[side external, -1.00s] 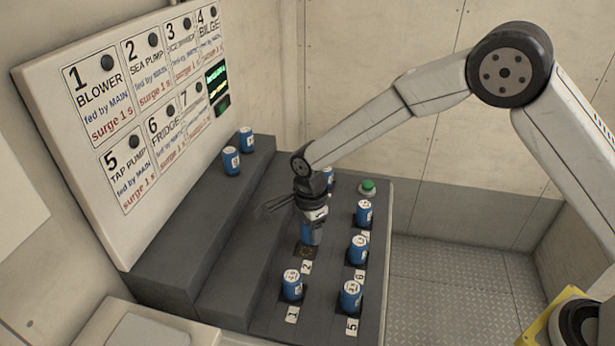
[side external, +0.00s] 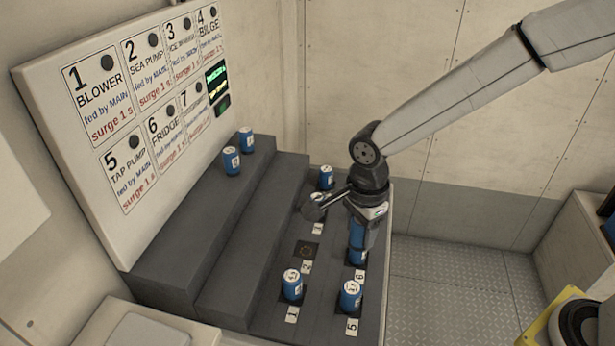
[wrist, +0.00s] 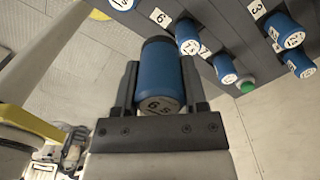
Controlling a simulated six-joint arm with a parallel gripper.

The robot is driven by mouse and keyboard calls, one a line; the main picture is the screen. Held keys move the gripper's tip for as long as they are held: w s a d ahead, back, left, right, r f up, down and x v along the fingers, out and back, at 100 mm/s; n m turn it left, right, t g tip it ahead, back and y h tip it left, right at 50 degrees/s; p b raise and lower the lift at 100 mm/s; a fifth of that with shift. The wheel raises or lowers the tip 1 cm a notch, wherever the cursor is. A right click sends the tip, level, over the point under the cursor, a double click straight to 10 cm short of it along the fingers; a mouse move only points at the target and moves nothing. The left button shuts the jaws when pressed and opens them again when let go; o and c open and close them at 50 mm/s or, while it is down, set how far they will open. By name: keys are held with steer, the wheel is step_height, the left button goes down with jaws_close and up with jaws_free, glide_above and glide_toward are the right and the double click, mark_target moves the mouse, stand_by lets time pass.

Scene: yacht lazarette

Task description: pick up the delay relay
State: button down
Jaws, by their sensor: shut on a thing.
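My gripper (side external: 357,222) is shut on a blue cylindrical delay relay (side external: 357,236), which hangs above the front row of sockets, in front of the relay in socket 6 or over it. In the wrist view the held relay (wrist: 160,75) sits between both fingers, its white end reading "6 s". Socket 2 (side external: 307,250) is empty. The relay in socket 6 (side external: 357,258) is partly covered in the side view. Other blue relays stand at position 1 (side external: 292,285), position 5 (side external: 351,296) and position 3 (side external: 317,203).
Two relays (side external: 232,160) stand on the upper step at the back. A labelled panel (side external: 120,130) with a green display rises behind the stepped grey bench (side external: 215,285). A green button (wrist: 246,85) shows in the wrist view. Open floor (side external: 450,290) lies to the right.

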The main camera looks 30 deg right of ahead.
steer(key=shift+s+d+r, duration=0.2)
steer(key=shift+s+r, duration=0.05)
steer(key=shift+s, duration=0.3)
